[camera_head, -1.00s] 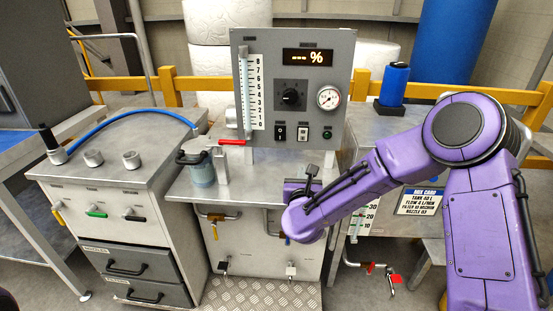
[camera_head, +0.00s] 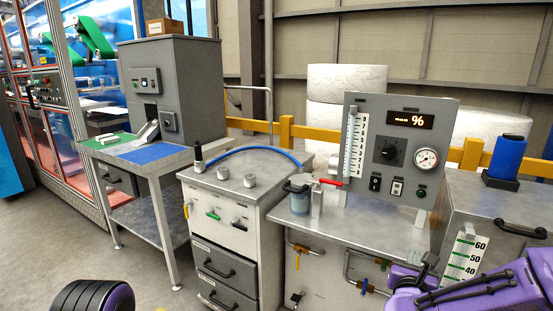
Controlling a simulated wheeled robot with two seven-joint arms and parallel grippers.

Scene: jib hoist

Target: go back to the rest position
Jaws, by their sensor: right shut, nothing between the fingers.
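My right gripper (camera_head: 428,264) is at the lower right, in front of the bench with the gauge panel. Its dark fingers are shut and empty. The purple forearm runs from it to the right edge. A purple and black part of my own body shows at the bottom left. My left gripper is out of view.
The grey panel (camera_head: 370,180) with display, knob and gauge stands on the metal bench (camera_head: 375,236). A jug (camera_head: 299,198) with a dark handle sits by a red lever (camera_head: 331,182). Left are a drawer cabinet (camera_head: 226,235) and a table (camera_head: 187,158) with a grey machine. Floor at lower left is clear.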

